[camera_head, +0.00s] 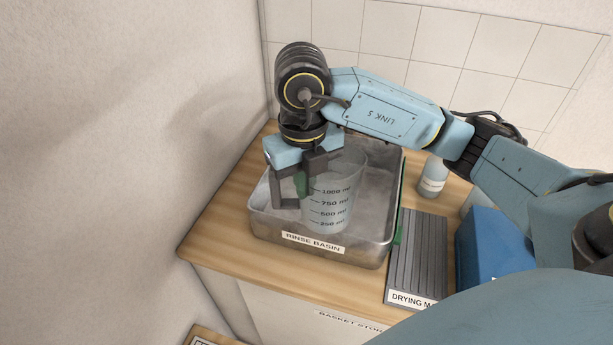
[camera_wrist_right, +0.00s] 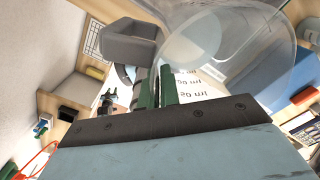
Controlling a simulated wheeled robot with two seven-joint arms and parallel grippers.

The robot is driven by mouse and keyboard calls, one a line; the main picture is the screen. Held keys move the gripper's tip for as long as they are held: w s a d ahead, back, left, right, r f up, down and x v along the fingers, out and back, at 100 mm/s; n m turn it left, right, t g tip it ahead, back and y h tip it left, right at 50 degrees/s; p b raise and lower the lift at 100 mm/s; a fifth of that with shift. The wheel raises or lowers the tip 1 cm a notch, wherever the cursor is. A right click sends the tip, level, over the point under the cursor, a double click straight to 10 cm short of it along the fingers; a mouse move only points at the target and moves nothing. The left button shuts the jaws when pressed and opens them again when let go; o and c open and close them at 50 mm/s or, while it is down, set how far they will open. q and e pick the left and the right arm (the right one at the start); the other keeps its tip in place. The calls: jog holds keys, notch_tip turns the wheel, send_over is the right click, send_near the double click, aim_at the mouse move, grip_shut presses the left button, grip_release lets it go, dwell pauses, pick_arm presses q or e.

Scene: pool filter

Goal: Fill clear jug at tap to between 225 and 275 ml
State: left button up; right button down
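The clear jug (camera_head: 337,205), with dark volume marks from 250 to 1000 ml, stands roughly upright in or just above the metal rinse basin (camera_head: 318,252). My right gripper (camera_head: 302,184) is at the jug's left side, closed around its handle. In the right wrist view, the green-padded fingers (camera_wrist_right: 156,90) are close together beside the clear jug wall (camera_wrist_right: 215,45) and its printed marks. I cannot make out a water level in the jug. I cannot make out a tap; my right arm covers part of the back. My left gripper is not in view.
A grey ribbed drying mat (camera_head: 418,252) lies right of the basin, with a blue box (camera_head: 488,245) beyond it. A pale bottle (camera_head: 433,180) stands behind the mat. A plain wall (camera_head: 120,150) is close on the left, and a tiled wall (camera_head: 400,35) is behind.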

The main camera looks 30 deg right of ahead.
jog(key=shift+f+b, duration=1.3)
jog(key=shift+f, duration=0.15)
